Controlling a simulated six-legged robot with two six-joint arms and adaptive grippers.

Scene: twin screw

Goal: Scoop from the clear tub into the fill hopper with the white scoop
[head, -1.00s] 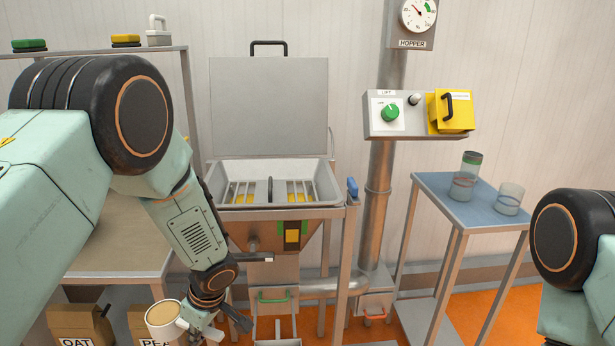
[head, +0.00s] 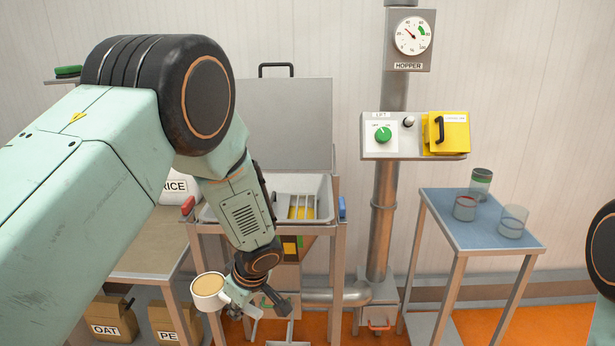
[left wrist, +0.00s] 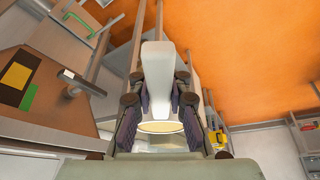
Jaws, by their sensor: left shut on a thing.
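My left gripper (head: 250,298) is shut on the handle of the white scoop (head: 208,284). The scoop's cup faces up and holds a tan, level fill. In the left wrist view the scoop's pale handle (left wrist: 157,70) lies between the fingers. The fill hopper (head: 325,186) stands behind the gripper with its grey lid raised, showing a grid and yellow inside; my left arm hides its left part. The scoop is in front of and below the hopper rim, apart from it. I cannot tell which clear container is the tub. My right gripper is out of view.
A blue-topped side table (head: 490,236) at right bears several clear containers, one near its front (head: 513,220). A lift control box (head: 383,135) and hopper gauge (head: 410,36) are on the steel pipe. A bench (head: 150,250) at left stands above OAT and PE-labelled boxes.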

